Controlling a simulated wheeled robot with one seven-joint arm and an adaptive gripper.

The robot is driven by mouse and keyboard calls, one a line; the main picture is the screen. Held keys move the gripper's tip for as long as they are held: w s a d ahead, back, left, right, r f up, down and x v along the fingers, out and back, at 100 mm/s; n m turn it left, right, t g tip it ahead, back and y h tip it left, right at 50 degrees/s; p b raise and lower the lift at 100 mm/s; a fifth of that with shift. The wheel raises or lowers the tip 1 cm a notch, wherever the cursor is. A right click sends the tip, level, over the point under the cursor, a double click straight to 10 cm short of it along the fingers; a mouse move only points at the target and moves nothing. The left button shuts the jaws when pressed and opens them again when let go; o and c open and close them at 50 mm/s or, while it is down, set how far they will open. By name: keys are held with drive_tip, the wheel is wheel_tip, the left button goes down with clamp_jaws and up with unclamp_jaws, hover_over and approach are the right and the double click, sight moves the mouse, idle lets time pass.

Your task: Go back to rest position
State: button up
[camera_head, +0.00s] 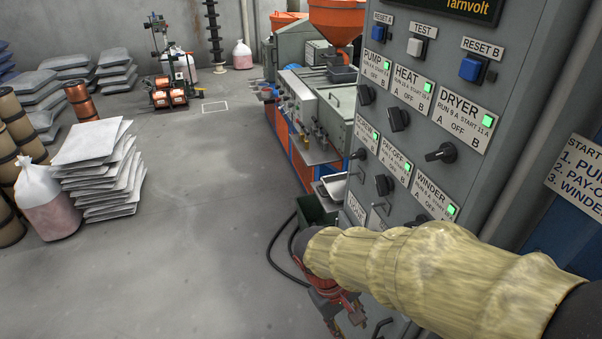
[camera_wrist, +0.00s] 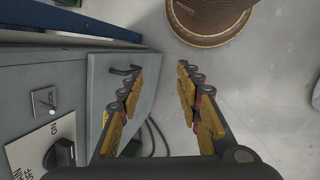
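My arm in its yellowish sleeve reaches in from the lower right in the head view, across the lower part of the grey control panel (camera_head: 470,75). My gripper (camera_head: 343,318) hangs below the sleeve's end, partly hidden. In the wrist view my gripper (camera_wrist: 158,85) shows two yellow-padded fingers spread apart with nothing between them. The panel face (camera_wrist: 60,85) with a dark knob (camera_wrist: 62,152) lies left of the fingers. On the panel, the pump, heat, dryer, pay-off and winder lamps glow green. Two blue reset buttons (camera_head: 471,69) flank a white test button (camera_head: 416,47).
A brown spool (camera_wrist: 210,18) stands on the floor beyond the fingers. Grey stacked sacks (camera_head: 105,170) and a bag of pink material (camera_head: 48,208) stand at left. A machine with an orange hopper (camera_head: 336,15) stands behind the panel. The floor (camera_head: 200,230) between is clear.

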drive_tip(key=s+d+r+m+t+y, duration=0.1)
drive_tip(key=s+d+r+m+t, duration=0.1)
drive_tip(key=r, duration=0.6)
drive_tip(key=s+d+r+m+t+y, duration=0.2)
drive_tip(key=s+d+r+m+t, duration=0.1)
drive_tip(key=r, duration=0.6)
drive_tip(key=d+m+t, duration=0.1)
drive_tip(key=d, duration=0.1)
drive_tip(key=shift+s+d+r+t+y+p, duration=0.2)
drive_tip(key=shift+d+r+t+y+p, duration=0.1)
drive_tip(key=shift+d+p, duration=0.1)
drive_tip(key=shift+c, duration=0.4)
